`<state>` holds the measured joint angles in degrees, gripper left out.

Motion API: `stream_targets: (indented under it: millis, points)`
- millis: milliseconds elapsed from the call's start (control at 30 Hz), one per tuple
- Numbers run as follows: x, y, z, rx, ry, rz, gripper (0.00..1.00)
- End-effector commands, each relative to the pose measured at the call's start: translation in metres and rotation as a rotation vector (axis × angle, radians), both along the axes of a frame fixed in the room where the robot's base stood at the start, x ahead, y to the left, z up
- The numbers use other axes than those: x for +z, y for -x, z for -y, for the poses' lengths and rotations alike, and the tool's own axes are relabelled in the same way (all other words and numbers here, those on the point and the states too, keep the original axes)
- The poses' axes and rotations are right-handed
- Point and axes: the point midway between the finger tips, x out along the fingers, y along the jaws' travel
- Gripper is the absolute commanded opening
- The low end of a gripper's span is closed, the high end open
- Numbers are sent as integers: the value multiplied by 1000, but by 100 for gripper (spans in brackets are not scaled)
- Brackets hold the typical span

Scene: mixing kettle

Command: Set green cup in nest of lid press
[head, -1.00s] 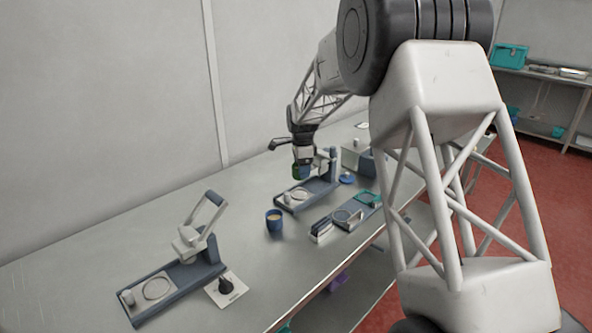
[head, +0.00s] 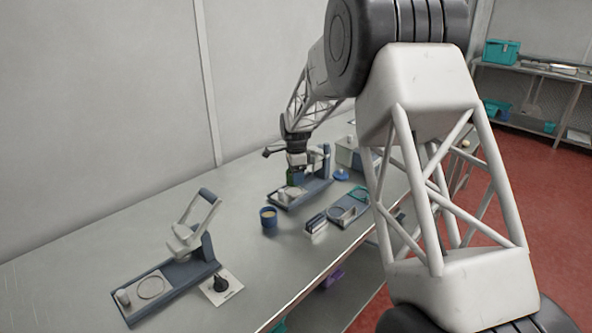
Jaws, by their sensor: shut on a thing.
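My gripper (head: 297,172) points down over the far press (head: 303,190), a dark blue base with a pale round-marked plate (head: 287,194) and an upright post. It is shut on the green cup (head: 292,179), of which only a small dark green part shows. The cup is just above or on the plate; I cannot tell if it touches. A second similar press (head: 168,290), with its handle raised, stands at the near left with a pale round nest (head: 152,287) in its base.
A blue cup (head: 268,217) with tan contents stands in front of the far press. A tray (head: 346,209) with a ring and a teal piece lies to its right, beside a small rack (head: 316,223). A white card (head: 222,289) with a dark knob lies by the near press.

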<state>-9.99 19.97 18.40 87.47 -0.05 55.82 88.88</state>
Motion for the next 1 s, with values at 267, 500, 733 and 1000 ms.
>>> stream_targets:
  millis: [267,500,733,1000]
  points:
    - [-17,0,0,0,0,-1,33]
    - [-21,0,0,0,0,0,33]
    - [-21,0,0,0,0,0,33]
    - [-22,0,0,0,0,0,33]
